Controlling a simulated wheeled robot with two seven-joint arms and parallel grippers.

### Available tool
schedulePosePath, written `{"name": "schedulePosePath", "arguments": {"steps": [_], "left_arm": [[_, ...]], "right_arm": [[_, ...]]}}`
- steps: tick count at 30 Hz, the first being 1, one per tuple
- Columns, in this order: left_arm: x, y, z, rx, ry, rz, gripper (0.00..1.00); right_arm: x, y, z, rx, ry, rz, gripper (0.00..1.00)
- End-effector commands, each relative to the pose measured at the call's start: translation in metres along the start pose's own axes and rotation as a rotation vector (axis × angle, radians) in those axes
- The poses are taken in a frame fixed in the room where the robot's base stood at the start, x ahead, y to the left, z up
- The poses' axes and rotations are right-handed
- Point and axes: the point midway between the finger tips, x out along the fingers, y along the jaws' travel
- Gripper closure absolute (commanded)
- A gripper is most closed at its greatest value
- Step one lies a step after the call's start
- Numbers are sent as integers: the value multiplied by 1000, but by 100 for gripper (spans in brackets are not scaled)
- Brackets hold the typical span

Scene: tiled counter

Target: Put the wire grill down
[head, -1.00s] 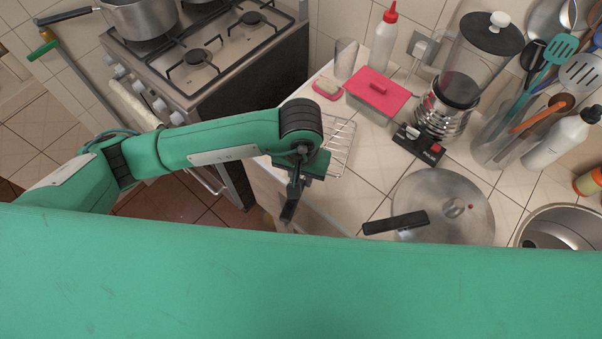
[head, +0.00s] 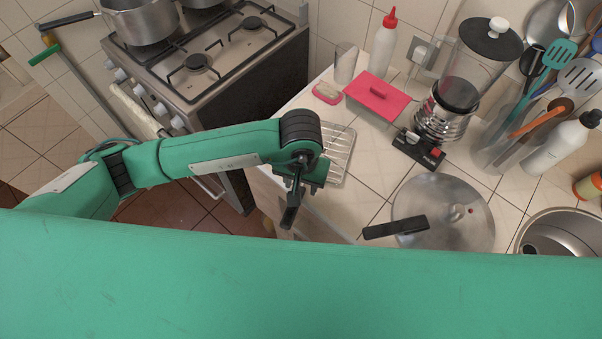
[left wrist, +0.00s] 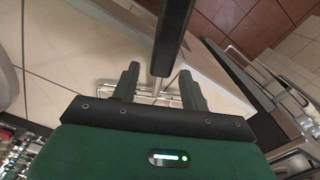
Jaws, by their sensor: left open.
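The wire grill (head: 341,152) lies on the tiled counter, left of the middle and close to the counter's front edge. My left gripper and forearm hide part of it in the head view. Contact between fingers and wires cannot be told. My right gripper is not in view.
A red-lidded box (head: 380,97), a sponge dish (head: 327,92) and a glass (head: 345,64) stand behind the grill. A steel lidded pot (head: 455,215) with a black handle is to the right. The stove (head: 215,60) stands left, across a gap. Bare tiles lie between grill and pot.

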Motion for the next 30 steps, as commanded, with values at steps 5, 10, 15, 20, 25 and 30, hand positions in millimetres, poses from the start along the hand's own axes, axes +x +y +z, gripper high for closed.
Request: {"name": "schedulePosePath", "arguments": {"steps": [5,10,15,20,25,30], "left_arm": [[-15,0,-2,0,5,2,55],[-45,0,-2,2,7,1,55],[-77,0,-1,2,6,0,55],[-101,0,-1,1,5,0,55],[-117,0,0,0,2,0,55],[-122,0,0,1,0,0,55]], "right_arm": [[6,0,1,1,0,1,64],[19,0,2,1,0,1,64],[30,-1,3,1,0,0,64],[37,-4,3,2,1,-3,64],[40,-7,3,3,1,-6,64],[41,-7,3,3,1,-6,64]]}}
